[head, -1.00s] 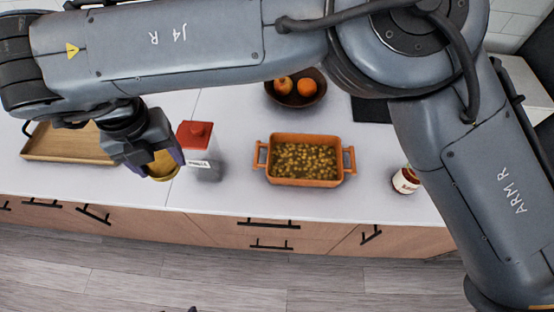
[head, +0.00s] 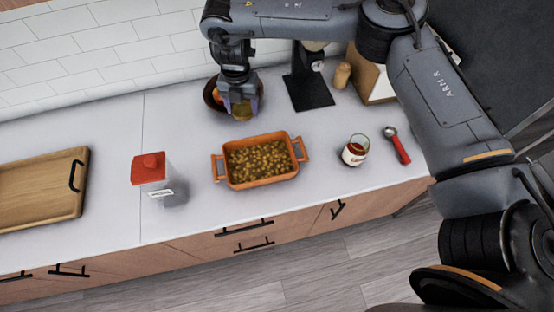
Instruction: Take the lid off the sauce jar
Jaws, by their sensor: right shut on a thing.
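The sauce jar (head: 355,151) is a small glass jar with red sauce and a pale label. It stands upright on the counter, right of the orange baking dish, and its top looks open. My right gripper (head: 242,103) is at the back of the counter, in front of the fruit bowl and well left of the jar. It is shut on a round gold-coloured lid (head: 242,113), held behind the baking dish. I cannot tell whether the lid touches the counter. My left gripper is not in view.
The orange baking dish (head: 219,176) holds small yellowish pieces. A red-lidded container (head: 150,168) and a wooden tray (head: 40,190) stand left. The fruit bowl (head: 210,93) is partly hidden. A black-based appliance (head: 308,92) stands behind; a red-handled utensil (head: 401,150) lies right.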

